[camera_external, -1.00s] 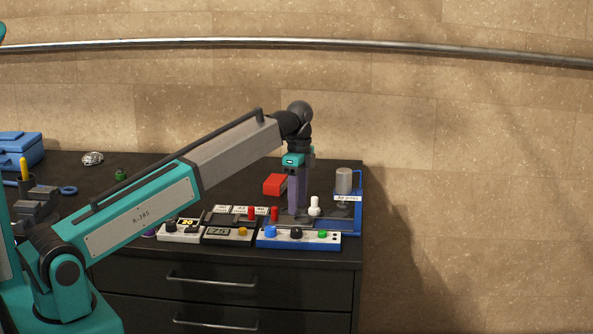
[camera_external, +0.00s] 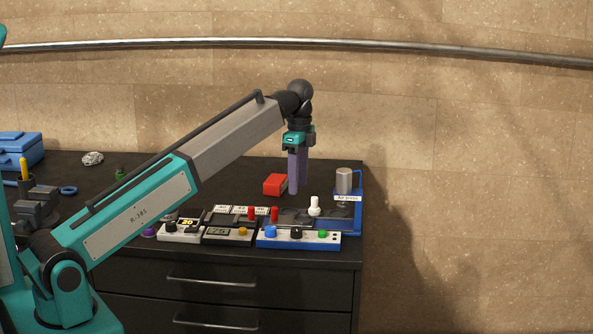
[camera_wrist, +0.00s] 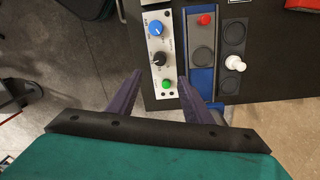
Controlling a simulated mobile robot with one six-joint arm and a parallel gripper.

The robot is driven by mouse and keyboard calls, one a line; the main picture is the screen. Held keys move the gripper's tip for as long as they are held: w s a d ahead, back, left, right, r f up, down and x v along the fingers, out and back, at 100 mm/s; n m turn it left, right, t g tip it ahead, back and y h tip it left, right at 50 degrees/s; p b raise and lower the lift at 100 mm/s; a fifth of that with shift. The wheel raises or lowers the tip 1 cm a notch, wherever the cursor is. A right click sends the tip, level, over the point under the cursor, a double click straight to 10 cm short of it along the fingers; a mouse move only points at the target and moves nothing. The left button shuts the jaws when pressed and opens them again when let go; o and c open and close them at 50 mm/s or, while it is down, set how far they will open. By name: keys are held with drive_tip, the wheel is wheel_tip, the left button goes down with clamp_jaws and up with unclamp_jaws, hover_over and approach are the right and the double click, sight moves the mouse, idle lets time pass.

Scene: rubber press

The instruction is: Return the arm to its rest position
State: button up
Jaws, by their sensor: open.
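My arm reaches from the left over the black bench in the external view. My gripper (camera_external: 298,172) points down above the blue-framed press panel (camera_external: 262,243), apart from it. Its two purple fingers also show in the wrist view (camera_wrist: 157,88), spread apart with nothing between them. The panel's blue knob (camera_wrist: 156,27), black knob (camera_wrist: 159,59) and green button (camera_wrist: 166,84) show in the wrist view. A white lever (camera_wrist: 235,63) stands to their right.
A red block (camera_external: 274,185) lies just left of the fingers. A grey cylinder (camera_external: 344,180) stands on the blue press at the right. Grey control boxes (camera_external: 229,236) sit left of the panel. A blue toolbox (camera_external: 22,149) is at far left. The air above the bench is clear.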

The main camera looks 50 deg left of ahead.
drive_tip(key=s+d+f+n+g+b, duration=0.1)
drive_tip(key=s+d+f+n, duration=0.2)
drive_tip(key=s+f, duration=0.75)
drive_tip(key=s+d+f+n+b, duration=0.1)
drive_tip(key=s+d+f+n, duration=0.4)
drive_tip(key=f, duration=1.1)
drive_tip(key=s+d+f+g, duration=0.1)
drive_tip(key=s+d+f, duration=0.1)
drive_tip(key=s+f, duration=0.95)
drive_tip(key=s+a+f+n+g, duration=0.1)
drive_tip(key=s+a+f+n, duration=0.1)
drive_tip(key=s+f, duration=0.8)
drive_tip(key=s+a+f+n+g+p, duration=0.1)
drive_tip(key=s+a+f, duration=0.3)
drive_tip(key=s+f, duration=0.7)
drive_tip(key=shift+s+a+f+n+g, duration=0.3)
drive_tip(key=shift+f+n+g, duration=0.1)
drive_tip(key=shift+n+g, duration=0.25)
